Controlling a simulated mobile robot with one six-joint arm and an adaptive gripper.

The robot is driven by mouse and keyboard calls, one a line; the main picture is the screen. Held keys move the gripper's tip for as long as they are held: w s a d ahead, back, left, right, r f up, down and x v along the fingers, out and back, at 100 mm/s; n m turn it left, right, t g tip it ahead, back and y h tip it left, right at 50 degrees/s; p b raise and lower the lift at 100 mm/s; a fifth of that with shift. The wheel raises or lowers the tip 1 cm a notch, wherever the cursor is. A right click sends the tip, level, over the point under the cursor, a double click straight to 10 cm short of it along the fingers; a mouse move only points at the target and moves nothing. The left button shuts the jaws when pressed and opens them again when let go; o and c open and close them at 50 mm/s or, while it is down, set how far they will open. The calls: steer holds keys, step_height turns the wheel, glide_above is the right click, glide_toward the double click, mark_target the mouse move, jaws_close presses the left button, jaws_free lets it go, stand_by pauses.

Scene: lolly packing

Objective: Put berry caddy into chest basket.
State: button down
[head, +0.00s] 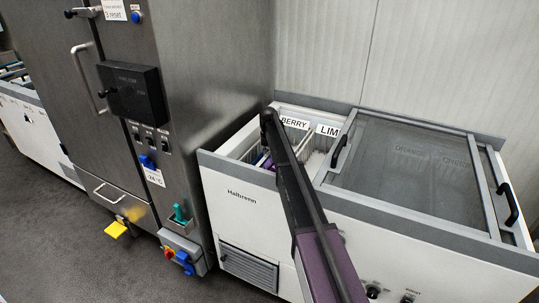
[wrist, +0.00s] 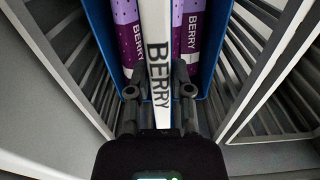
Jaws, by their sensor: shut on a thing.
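The berry caddy (wrist: 214,50) is a blue holder with purple BERRY packs (wrist: 126,38) on both sides of a white upright handle marked BERRY (wrist: 157,35). My gripper (wrist: 159,92) is shut on this handle in the wrist view. The caddy is between slatted white basket walls (wrist: 262,70). In the head view my arm reaches into the open left part of the chest, at the basket labelled BERRY (head: 293,123). A little purple and blue shows beside the arm there; the gripper is hidden behind the arm. I cannot tell whether the caddy touches the basket floor.
The chest (head: 235,203) is white with a grey rim. A basket labelled LIM (head: 327,131) is to the right of the BERRY one. A glass lid (head: 400,160) with black handles covers the right part. A tall steel cabinet (head: 215,60) stands close on the left.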

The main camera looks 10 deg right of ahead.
steer(key=shift+f, duration=0.1)
steer(key=c, duration=0.5)
jaws_free()
steer(key=shift+c, duration=0.2)
steer(key=shift+r, duration=0.2)
step_height(320, 180, up, 12)
steer(key=p, duration=1.2)
